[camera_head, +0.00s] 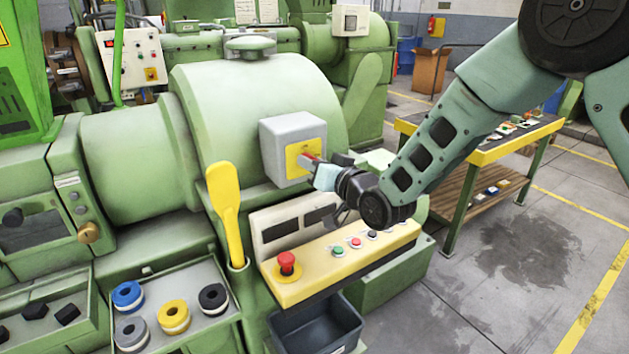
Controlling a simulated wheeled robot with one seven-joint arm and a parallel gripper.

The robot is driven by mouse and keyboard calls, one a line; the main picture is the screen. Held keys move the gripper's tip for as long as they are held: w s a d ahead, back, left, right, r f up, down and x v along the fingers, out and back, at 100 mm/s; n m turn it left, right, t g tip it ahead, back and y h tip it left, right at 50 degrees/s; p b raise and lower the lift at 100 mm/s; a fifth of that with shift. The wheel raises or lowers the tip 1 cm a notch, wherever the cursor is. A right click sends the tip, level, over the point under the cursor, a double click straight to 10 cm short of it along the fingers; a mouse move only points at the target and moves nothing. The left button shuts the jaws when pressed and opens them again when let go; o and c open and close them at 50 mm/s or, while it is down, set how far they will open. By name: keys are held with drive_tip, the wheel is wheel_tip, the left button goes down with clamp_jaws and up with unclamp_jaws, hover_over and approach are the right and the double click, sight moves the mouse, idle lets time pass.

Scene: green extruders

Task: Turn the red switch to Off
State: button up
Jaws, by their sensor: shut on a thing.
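The red switch (307,157) sits on a yellow plate (294,165) on the front of a grey box (281,133), which is fixed to the green machine. Only a small part of the red handle shows, and its exact angle is hidden. My gripper (318,165) reaches in from the right and is shut on the red switch. The position markings on the plate are too small to read.
A yellow control panel (305,287) with a red mushroom button (286,263) and several small buttons lies below my gripper. A yellow paddle (226,205) stands upright to the left. A workbench (481,157) is at the right, with open floor before it.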

drive_tip(key=n+h+b, duration=0.1)
drive_tip(key=n+b, duration=0.9)
drive_tip(key=b, duration=0.3)
drive_tip(key=shift+s+a+b, duration=0.1)
drive_tip(key=shift+a+b, duration=0.05)
drive_tip(key=shift+b, duration=0.2)
drive_tip(key=shift+n, duration=0.3)
drive_tip(key=o, duration=1)
drive_tip(key=b+v, duration=0.3)
drive_tip(key=v, duration=1.4)
drive_tip(key=shift+s, duration=0.3)
